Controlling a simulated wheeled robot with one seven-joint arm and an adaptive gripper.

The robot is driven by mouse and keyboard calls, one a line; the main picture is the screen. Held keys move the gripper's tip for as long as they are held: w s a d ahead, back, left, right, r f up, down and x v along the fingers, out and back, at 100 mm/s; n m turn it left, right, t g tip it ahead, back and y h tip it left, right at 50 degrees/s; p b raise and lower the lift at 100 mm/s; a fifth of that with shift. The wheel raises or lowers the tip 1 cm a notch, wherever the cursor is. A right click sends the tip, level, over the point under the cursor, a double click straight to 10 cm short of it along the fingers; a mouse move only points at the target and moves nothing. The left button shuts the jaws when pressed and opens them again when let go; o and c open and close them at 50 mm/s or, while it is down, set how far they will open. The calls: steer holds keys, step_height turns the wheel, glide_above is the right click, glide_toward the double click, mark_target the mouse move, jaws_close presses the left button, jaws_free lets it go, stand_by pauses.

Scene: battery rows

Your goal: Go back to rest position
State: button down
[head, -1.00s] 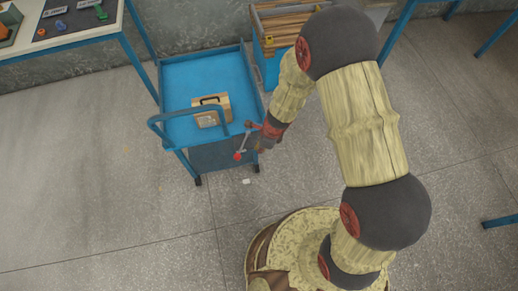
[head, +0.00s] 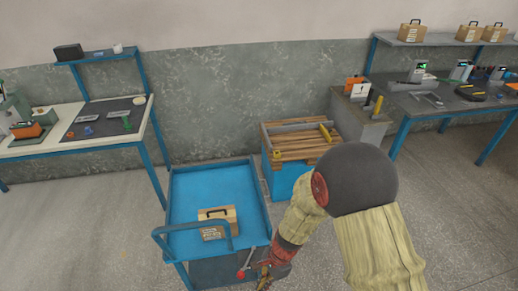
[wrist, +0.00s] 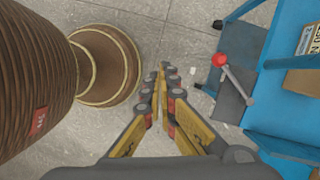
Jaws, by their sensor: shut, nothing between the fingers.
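My gripper (wrist: 162,75) is shut and empty in the wrist view, its yellow and grey fingers together above the concrete floor. In the head view my gripper (head: 264,281) shows small at the bottom, beside the near right corner of a blue cart (head: 185,195). In the wrist view the cart (wrist: 283,110) is to the right of the fingers, apart from them. A red-knobbed lever (wrist: 235,80) on the cart lies between the fingers and the cart bed.
A blue crate topped with wooden boards (head: 290,180) stands behind the cart, near a grey box (head: 362,118). Workbenches stand at left (head: 70,144) and right (head: 440,108). Open floor (head: 80,240) lies left of the cart. A small white scrap (wrist: 193,70) is on the floor.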

steer(key=s+d+r+n+t+h, duration=0.1)
steer(key=d+r+n, duration=0.3)
steer(key=r, duration=0.9)
steer(key=s+d+r+n+t+h, duration=0.1)
steer(key=s+d+r+n+t, duration=0.3)
steer(key=r, duration=0.9)
steer(key=s+d+r+n+t+h, duration=0.1)
steer(key=s+d+r+n+t, duration=0.1)
steer(key=d+r, duration=0.7)
step_height(320, 180, up, 5)
steer(key=shift+s+d+r+n+t, duration=0.15)
steer(key=shift+s+n+t, duration=0.25)
steer(key=shift+n, duration=0.7)
